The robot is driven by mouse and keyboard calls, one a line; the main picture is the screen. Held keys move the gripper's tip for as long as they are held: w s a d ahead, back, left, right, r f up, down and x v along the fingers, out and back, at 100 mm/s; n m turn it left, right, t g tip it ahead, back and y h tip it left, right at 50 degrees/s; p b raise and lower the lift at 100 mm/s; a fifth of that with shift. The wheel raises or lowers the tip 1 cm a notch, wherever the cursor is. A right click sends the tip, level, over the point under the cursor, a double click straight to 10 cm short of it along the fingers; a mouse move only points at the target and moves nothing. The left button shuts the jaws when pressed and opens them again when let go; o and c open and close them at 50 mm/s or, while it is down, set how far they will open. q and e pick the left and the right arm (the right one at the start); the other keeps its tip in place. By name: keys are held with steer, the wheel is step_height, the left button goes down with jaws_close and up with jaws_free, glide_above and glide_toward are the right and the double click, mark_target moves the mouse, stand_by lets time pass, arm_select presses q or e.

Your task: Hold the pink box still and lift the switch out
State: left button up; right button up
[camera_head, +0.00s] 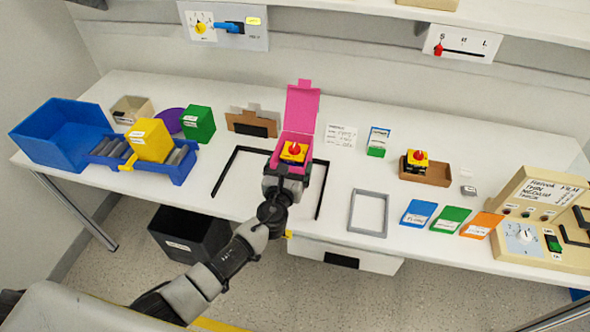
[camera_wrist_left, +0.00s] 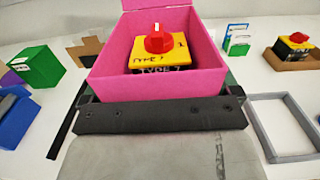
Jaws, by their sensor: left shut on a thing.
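The pink box (camera_head: 296,135) stands on the white table with its lid raised at the back. Inside it sits a yellow switch (camera_head: 293,152) with a red knob, upright; the wrist view shows the switch (camera_wrist_left: 158,52) within the walls of the pink box (camera_wrist_left: 140,82). My left gripper (camera_head: 287,170) is at the near side of the box and shut on it; its fingertips are mostly hidden. My right gripper is not in view.
A black frame outline (camera_head: 236,149) lies around the box area. A brown tray (camera_head: 438,174) with another yellow-and-red switch (camera_head: 416,158) is to the right. A grey frame (camera_head: 386,214) and coloured cards (camera_head: 450,219) lie in front. Bins and boxes (camera_head: 60,138) stand left.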

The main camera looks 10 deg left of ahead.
mark_target(276, 156)
arm_select(q)
steer(key=shift+w+a+r+b, duration=0.15)
steer(key=shift+w+a, duration=0.35)
steer(key=shift+a, duration=0.3)
steer(key=shift+w+a+f+b, duration=0.1)
steer(key=shift+w+a+b, duration=0.1)
steer(key=shift+w+a, duration=0.45)
steer(key=shift+w+a+r+b, duration=0.15)
steer(key=shift+w+a, duration=0.15)
steer(key=shift+a, duration=0.65)
steer(key=shift+f, duration=0.2)
steer(key=shift+f+b, duration=5.05)
steer(key=shift+f, duration=0.05)
steer(key=shift+f+b, duration=0.3)
steer(key=shift+b, duration=0.05)
steer(key=o, duration=0.6)
